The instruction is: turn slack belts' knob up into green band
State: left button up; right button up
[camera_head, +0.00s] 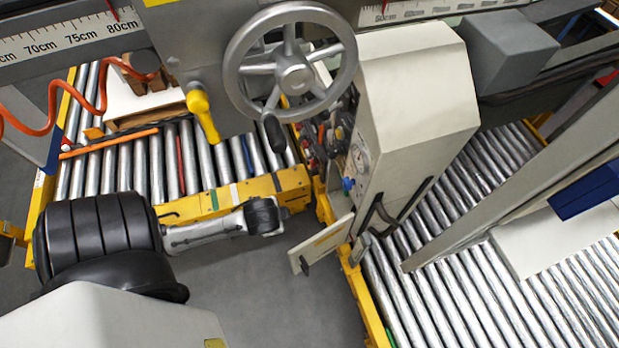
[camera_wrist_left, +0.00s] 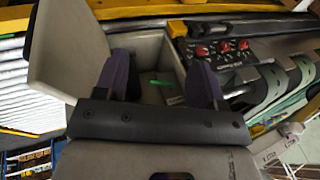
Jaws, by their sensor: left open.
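My left gripper (camera_wrist_left: 160,75) is open and empty in the left wrist view, its two dark purple fingers apart. Between them a small green streak (camera_wrist_left: 161,82) shows on a pale surface; I cannot tell if it is a gauge band. Up and right of the fingers is a dark panel with three red knobs (camera_wrist_left: 223,48), apart from the gripper. Grey-green belts (camera_wrist_left: 272,88) curve below that panel. In the head view, a round gauge (camera_head: 360,157) and a blue knob (camera_head: 348,185) sit on the cream cabinet's left face. Gauge needles are too small to read. My right gripper is not seen.
A cabinet door (camera_head: 321,244) hangs open below the blue knob; a pale panel (camera_wrist_left: 75,50) stands left of my fingers. A large handwheel (camera_head: 290,66) and a yellow lever (camera_head: 202,114) are above.

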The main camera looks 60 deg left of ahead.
pick_arm(q)
jog(key=w+a+f+t+y+b, duration=0.1)
jog(key=w+a+f+b, duration=0.1)
jog(key=a+f+b, duration=0.65)
jog(key=w+a+f+y+b, duration=0.1)
jog(key=w+a+f+b, duration=0.2)
jog(key=a+f+b, duration=0.8)
jog(key=w+a+f+n+t+p, duration=0.1)
jog(key=w+a+f+t+p, duration=0.15)
jog(key=a, duration=0.25)
jog(key=w+a+f+t+p, duration=0.1)
jog(key=a+f+t, duration=0.1)
jog(key=a+t, duration=0.2)
jog(key=t+h, duration=0.7)
jog(key=h, duration=0.2)
send_near(314, 163)
jog(key=w+f+b, duration=0.1)
jog(key=w+b, duration=0.5)
jog(key=w, duration=0.2)
jog(key=shift+w+d+f, duration=0.35)
jog(key=shift+d, duration=0.1)
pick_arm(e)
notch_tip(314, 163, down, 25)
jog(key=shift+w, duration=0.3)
pick_arm(q)
jog(key=shift+c, duration=0.2)
